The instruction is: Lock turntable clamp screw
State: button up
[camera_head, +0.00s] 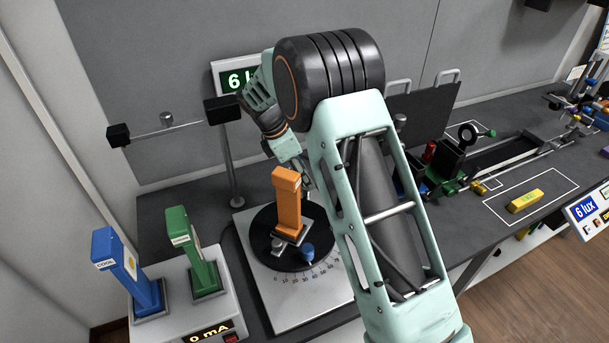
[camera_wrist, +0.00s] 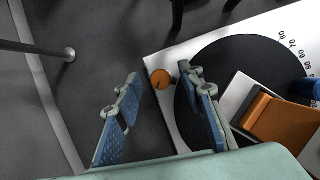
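The turntable is a black disc (camera_head: 268,232) with a degree scale on a light base plate (camera_head: 290,312); in the wrist view the disc (camera_wrist: 225,62) is at the right. An orange knob (camera_wrist: 161,79) with a short dark stem sits at the disc's edge, seemingly the clamp screw; my arm hides it in the head view. My gripper (camera_wrist: 160,86) is open, its two blue-padded fingers on either side of the knob in the picture. I see no contact with the knob; the height gap is unclear. An orange LED module (camera_head: 287,203) stands upright on the disc.
A blue knob (camera_head: 308,252) is on the disc near the module. Blue (camera_head: 128,268) and green (camera_head: 194,250) modules stand on a box reading 0 mA at left. A post (camera_head: 230,165) carries a crossbar behind. A yellow block (camera_head: 526,201) lies at right.

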jog(key=shift+f, duration=0.15)
jog(key=shift+c, duration=0.6)
grip_shut()
jog(key=m+g+p, duration=0.1)
jog(key=m+p, duration=0.1)
jog(key=m, duration=0.1)
jog(key=shift+w, duration=0.1)
jog(key=m+g+p, duration=0.1)
jog(key=m, duration=0.3)
jog(key=shift+w+m+g, duration=0.1)
jog(key=shift+m+g, duration=0.2)
jog(key=shift+g, duration=0.1)
jog(key=m+g+y, duration=0.1)
jog(key=m, duration=0.2)
jog(key=m+g+p, duration=0.1)
jog(key=m, duration=0.2)
jog(key=shift+w+d+y, duration=0.1)
jog(key=shift+d+y, duration=0.05)
jog(key=shift+y, duration=0.25)
jog(key=m+y, duration=0.1)
jog(key=m, duration=0.2)
jog(key=m+y, duration=0.1)
jog(key=m, duration=0.2)
jog(key=shift+d+g, duration=0.1)
jog(key=shift+g, duration=0.3)
jog(key=shift+m, duration=0.3)
